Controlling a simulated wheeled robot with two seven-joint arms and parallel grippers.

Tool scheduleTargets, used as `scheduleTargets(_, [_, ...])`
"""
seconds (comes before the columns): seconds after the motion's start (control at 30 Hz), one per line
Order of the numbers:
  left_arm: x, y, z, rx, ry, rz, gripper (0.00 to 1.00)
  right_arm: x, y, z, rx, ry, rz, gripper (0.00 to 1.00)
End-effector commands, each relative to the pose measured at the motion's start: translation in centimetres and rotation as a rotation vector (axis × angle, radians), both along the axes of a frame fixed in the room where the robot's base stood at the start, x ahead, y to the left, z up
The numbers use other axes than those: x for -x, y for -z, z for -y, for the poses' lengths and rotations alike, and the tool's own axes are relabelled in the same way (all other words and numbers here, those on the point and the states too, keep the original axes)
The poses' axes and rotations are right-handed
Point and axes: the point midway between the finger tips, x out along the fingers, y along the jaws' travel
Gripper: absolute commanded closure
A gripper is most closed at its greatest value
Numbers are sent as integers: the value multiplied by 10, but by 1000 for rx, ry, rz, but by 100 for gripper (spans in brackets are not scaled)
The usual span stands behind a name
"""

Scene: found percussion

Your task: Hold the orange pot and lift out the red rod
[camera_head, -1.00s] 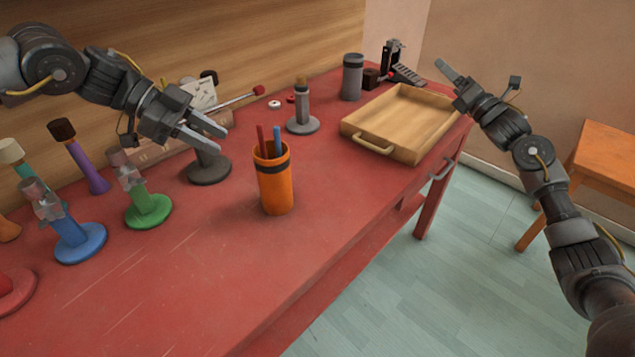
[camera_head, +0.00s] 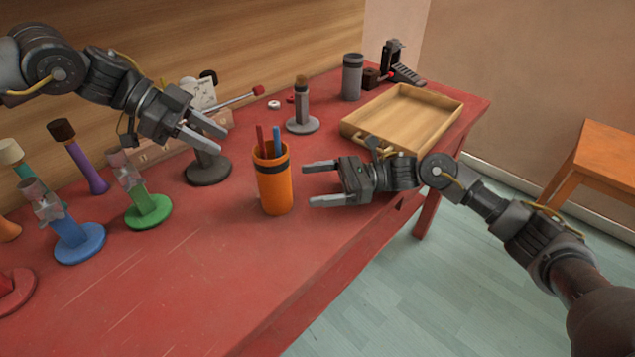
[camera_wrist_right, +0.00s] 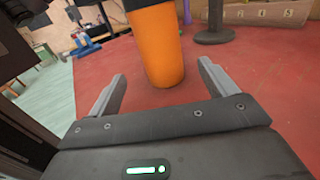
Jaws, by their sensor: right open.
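The orange pot (camera_head: 274,190) stands upright on the red table, with a dark band near its rim. The red rod (camera_head: 261,141) and a blue rod (camera_head: 277,142) stick up out of it; their lower ends are hidden inside. My right gripper (camera_head: 306,184) is open and empty just right of the pot, fingers pointing at it. In the right wrist view the pot (camera_wrist_right: 157,45) is ahead, between the lines of the two open fingers (camera_wrist_right: 160,85) but beyond their tips. My left gripper (camera_head: 217,138) is open and empty in the air, up and left of the pot.
A grey stand (camera_head: 302,122) and a wooden tray (camera_head: 364,140) are behind the pot. A dark round base (camera_head: 208,172) is below my left gripper. Green (camera_head: 148,212) and blue (camera_head: 80,243) stands are at left. The red table (camera_head: 190,290) is clear in front.

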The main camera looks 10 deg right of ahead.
Motion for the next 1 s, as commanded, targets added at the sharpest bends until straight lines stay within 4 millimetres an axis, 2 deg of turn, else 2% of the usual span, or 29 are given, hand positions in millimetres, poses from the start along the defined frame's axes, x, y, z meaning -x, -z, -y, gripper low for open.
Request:
scheduleTargets(0.17, [0, 0, 0, 0, 0, 0, 64, 0, 0, -6, -1, -2, 1, 16])
scheduleTargets(0.27, [0, 0, 0, 0, 0, 0, 64, 0, 0, -18, -2, -3, 0, 16])
scheduleTargets(0.7, [0, 0, 0, 0, 0, 0, 64, 0, -1, -90, -2, 0, 0, 16])
scheduleTargets(1.0, [0, 0, 0, 0, 0, 0, 64, -1, 0, -108, 0, 3, 0, 16])
